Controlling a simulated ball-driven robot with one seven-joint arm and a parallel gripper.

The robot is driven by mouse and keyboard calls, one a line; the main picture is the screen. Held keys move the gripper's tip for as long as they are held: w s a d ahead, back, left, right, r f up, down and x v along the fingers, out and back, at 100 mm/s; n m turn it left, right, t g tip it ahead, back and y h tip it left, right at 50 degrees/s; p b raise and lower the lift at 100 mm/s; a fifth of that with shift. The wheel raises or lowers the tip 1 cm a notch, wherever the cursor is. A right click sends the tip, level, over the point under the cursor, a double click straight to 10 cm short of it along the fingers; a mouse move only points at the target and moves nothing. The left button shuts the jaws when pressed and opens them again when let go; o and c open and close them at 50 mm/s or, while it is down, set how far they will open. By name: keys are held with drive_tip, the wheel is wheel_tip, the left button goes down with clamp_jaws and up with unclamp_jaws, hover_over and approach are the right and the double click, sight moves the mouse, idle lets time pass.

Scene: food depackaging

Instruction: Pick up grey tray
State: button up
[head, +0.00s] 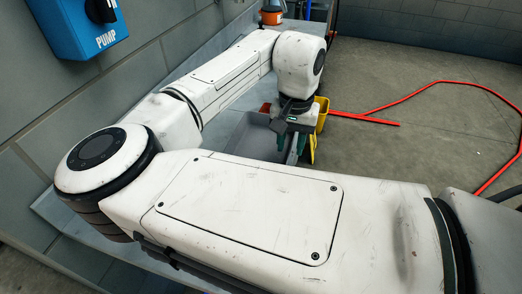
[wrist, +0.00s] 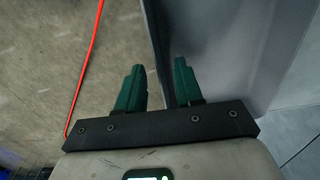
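The grey tray (head: 243,134) sits on the table beyond my arm in the head view, partly hidden by my arm. In the wrist view the tray (wrist: 222,45) fills the upper right, and its wall runs down between my two green fingers. My gripper (wrist: 158,65) is open, with one finger on each side of that wall. The wall is close to the right finger, and a gap shows on the left. In the head view my gripper (head: 293,148) points down at the tray's right side.
A yellow container (head: 322,114) stands just right of my gripper. An orange bucket (head: 271,16) is at the far end. A red hose (head: 432,84) lies on the floor at right. A blue pump box (head: 85,22) hangs on the left wall.

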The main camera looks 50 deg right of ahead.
drive_tip(key=shift+f, duration=1.15)
clamp_jaws()
